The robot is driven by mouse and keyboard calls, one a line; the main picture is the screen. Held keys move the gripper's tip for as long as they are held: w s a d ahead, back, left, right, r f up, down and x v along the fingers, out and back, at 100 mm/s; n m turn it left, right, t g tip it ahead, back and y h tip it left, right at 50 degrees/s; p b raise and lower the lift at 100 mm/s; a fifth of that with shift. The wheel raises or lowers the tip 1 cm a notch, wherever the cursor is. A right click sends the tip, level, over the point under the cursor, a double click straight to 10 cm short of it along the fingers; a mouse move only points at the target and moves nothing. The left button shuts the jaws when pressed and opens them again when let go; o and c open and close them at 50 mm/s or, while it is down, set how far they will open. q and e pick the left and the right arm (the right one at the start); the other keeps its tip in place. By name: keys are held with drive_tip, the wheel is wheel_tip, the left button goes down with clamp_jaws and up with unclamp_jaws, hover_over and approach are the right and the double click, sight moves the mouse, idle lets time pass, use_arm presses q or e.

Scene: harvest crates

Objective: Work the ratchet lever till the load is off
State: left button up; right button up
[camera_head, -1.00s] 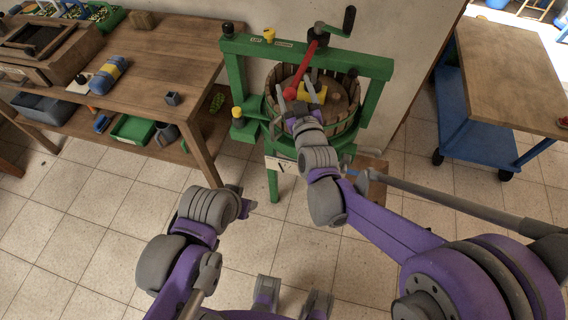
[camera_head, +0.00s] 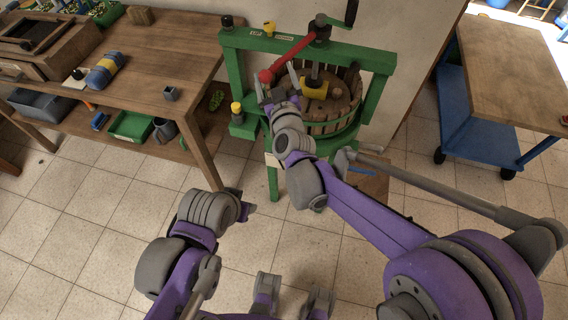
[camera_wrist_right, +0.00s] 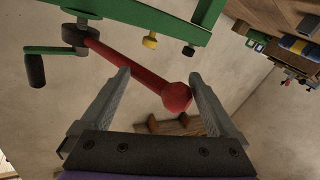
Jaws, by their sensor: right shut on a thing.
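The green press (camera_head: 376,100) stands against the wall. Its red ratchet lever (camera_head: 294,56) reaches from the dark hub (camera_head: 320,30) on top down to the left, ending in a red ball knob (camera_head: 265,76). My right gripper (camera_head: 276,82) is at the knob end, shut on the lever. In the right wrist view, the knob (camera_wrist_right: 176,96) lies between the fingers of the gripper (camera_wrist_right: 161,76). The slatted basket (camera_head: 345,112) under the beam holds a wooden disc and a yellow block (camera_head: 314,90). My left arm is low at the left; its fingers cannot be made out clearly.
A blue cart (camera_head: 465,130) with a wooden top is at right. The tiled floor in front is open. A black crank handle (camera_head: 351,12) rises from the hub.

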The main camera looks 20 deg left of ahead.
drive_tip(key=shift+w+a, duration=0.35)
drive_tip(key=shift+a, duration=0.2)
drive_tip(key=shift+d+r, duration=0.1)
drive_tip(key=shift+d, duration=0.35)
drive_tip(key=d, duration=0.2)
drive_tip(key=s+d+p, duration=0.1)
drive_tip(key=d, duration=0.2)
drive_tip(key=shift+s+d+r, duration=0.1)
drive_tip(key=shift+s+d, duration=0.1)
drive_tip(key=shift+d, duration=0.1)
clamp_jaws()
drive_tip(key=shift+d, duration=0.35)
